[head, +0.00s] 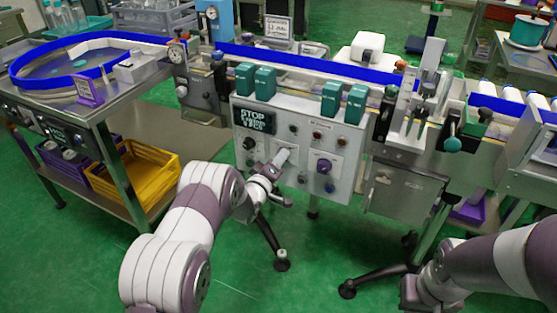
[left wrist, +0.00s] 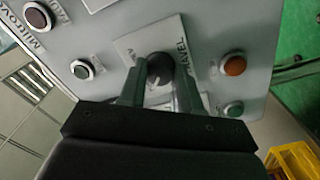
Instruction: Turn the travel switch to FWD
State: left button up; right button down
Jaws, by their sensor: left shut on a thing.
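The travel switch (left wrist: 160,70) is a dark round knob on a pale plate marked TRAVEL in the left wrist view. My left gripper (left wrist: 156,88) is shut on it, one finger on each side of the knob. Part of the plate's lettering is covered by the fingers, and I cannot read which position the knob points to. In the head view my left gripper (head: 279,164) reaches the front of the grey control panel (head: 270,118) and hides the switch. My right gripper (head: 432,290) is low at the right, away from the panel; its fingers are not clear.
Near the switch are an orange button (left wrist: 234,65), a green button (left wrist: 233,109) and a dark button (left wrist: 82,69). A yellow crate (head: 150,178) stands under the left table.

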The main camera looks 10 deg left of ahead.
pick_arm(q)
jog(key=shift+f, duration=0.1)
jog(key=o, duration=1)
jog(key=shift+o, duration=0.2)
jog(key=p+v, duration=0.2)
jog(key=v, duration=1)
jog(key=shift+s+a, duration=0.15)
jog(key=shift+s, duration=0.2)
